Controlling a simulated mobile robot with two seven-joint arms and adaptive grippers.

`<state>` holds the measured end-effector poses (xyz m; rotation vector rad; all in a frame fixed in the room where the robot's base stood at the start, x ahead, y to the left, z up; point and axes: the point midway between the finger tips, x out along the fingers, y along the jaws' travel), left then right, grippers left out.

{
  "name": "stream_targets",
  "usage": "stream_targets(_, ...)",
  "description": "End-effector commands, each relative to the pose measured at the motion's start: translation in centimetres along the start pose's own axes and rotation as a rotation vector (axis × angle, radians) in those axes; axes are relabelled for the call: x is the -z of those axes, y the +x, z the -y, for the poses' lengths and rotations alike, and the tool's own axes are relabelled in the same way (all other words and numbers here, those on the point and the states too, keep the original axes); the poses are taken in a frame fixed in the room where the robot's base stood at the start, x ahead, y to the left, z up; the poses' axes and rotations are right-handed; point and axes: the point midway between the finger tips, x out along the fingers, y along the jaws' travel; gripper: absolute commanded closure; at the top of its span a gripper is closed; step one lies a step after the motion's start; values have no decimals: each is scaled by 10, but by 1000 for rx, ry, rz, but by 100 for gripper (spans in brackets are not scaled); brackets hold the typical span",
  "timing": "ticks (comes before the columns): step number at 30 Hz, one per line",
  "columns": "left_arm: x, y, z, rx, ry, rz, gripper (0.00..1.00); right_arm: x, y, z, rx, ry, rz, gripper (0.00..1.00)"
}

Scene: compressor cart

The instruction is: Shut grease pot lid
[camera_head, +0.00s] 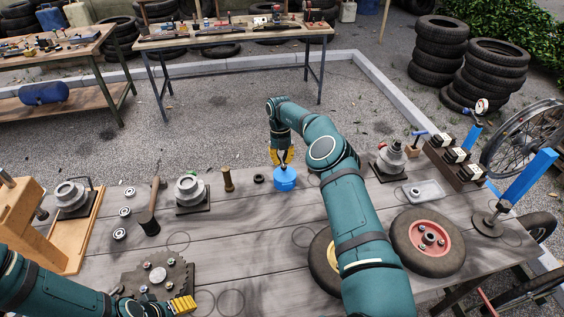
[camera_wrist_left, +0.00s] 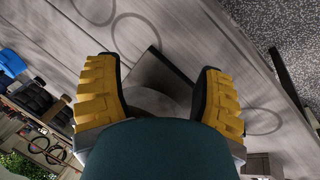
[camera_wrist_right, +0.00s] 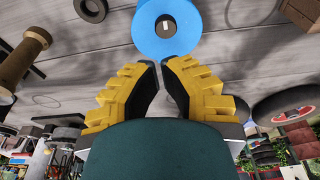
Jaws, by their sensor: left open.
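The blue grease pot (camera_head: 285,181) stands on the grey plank table, just below my right gripper (camera_head: 284,160). In the right wrist view the blue pot (camera_wrist_right: 182,42) is at the top, beyond the fingertips, with a dark round middle and a small pale mark in it. I cannot clearly tell its lid from its body. My right gripper (camera_wrist_right: 160,63) has its fingertips almost together, with nothing seen between them. Whether it touches the pot is unclear. My left gripper (camera_wrist_left: 155,80) is open, above a dark toothed plate (camera_head: 150,268) at the table's front left.
A brass spool (camera_head: 228,180) and a black ring (camera_head: 259,179) stand left of the pot. A flanged grey part (camera_head: 190,190) and a mallet (camera_head: 149,222) are further left. A red-hubbed wheel (camera_head: 428,240) lies at right. My right arm crosses the table's middle.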

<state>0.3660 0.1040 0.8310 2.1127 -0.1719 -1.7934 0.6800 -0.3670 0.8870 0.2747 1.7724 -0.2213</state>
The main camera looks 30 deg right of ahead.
Motion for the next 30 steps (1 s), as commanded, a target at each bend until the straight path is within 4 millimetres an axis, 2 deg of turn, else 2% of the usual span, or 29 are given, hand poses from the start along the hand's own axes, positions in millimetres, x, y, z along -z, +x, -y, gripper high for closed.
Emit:
stream_targets(14, 0, 0, 0, 0, 1, 0, 31, 0, -3, 0, 0, 0, 1, 100)
stream_targets(17, 0, 0, 0, 0, 1, 0, 31, -1, -12, -1, 0, -1, 2, 100)
stream_targets(24, 0, 0, 0, 0, 1, 0, 31, 0, -51, -1, -2, 1, 3, 100)
stream_targets(30, 0, 0, 0, 0, 0, 0, 31, 0, -67, -1, -1, -1, 5, 100)
